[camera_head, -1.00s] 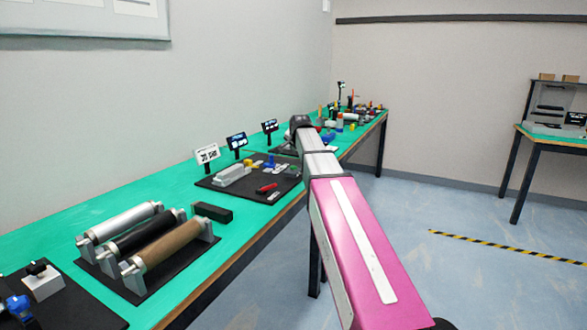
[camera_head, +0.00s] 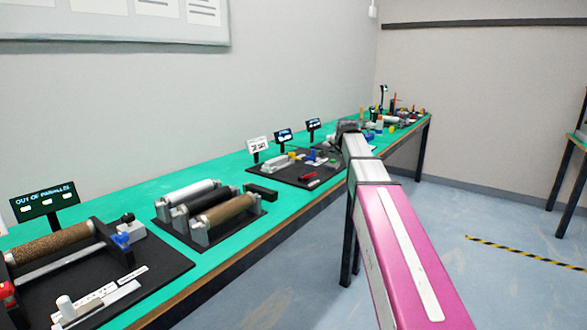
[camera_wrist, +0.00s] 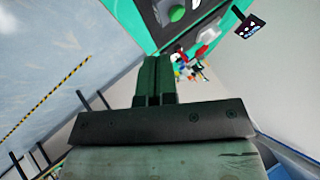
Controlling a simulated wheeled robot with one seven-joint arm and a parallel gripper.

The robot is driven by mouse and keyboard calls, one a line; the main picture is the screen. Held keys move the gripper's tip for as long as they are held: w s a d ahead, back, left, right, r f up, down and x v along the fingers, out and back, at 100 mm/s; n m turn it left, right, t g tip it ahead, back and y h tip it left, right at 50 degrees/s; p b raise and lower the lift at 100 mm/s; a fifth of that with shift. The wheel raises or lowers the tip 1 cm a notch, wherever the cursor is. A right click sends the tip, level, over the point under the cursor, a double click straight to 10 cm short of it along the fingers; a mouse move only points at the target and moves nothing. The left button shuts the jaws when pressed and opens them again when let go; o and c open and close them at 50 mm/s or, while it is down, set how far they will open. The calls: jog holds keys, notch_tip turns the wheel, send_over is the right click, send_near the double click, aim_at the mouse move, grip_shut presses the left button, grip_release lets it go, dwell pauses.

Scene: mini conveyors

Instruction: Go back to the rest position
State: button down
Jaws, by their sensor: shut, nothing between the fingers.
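My gripper (camera_wrist: 155,75) shows in the wrist view with its two dark fingers together and nothing between them. In the head view my pink and silver arm reaches away along the front edge of the long green bench (camera_head: 150,190). Its dark far end is near the bench's far part, and the fingers there cannot be made out. In the wrist view the fingers point toward blurred coloured items (camera_wrist: 190,65). The gripper does not visibly touch anything.
The bench carries a roller rack (camera_head: 208,237), a black board with small parts (camera_head: 285,170), and an "OUT OF PARALLEL" display (camera_head: 45,200) above a roller device (camera_head: 75,265). Clear blue floor (camera_head: 490,215) with a striped tape line (camera_head: 530,253) lies to the right.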

jog(key=s+f+n+g, duration=0.2)
jog(key=s+f, duration=0.7)
jog(key=f, duration=0.3)
jog(key=s+f+n+g, duration=0.25)
jog(key=s+f, duration=0.55)
jog(key=f, duration=0.4)
jog(key=s+f+n+g, duration=0.2)
jog(key=s+f, duration=0.5)
jog(key=s, duration=0.3)
jog(key=s+f+n+g, duration=0.2)
jog(key=s+f, duration=0.5)
jog(key=s, duration=0.3)
jog(key=shift+s+a+f+g, duration=0.2)
jog(key=shift+a+f+g, duration=0.05)
jog(key=shift+f+g, duration=0.15)
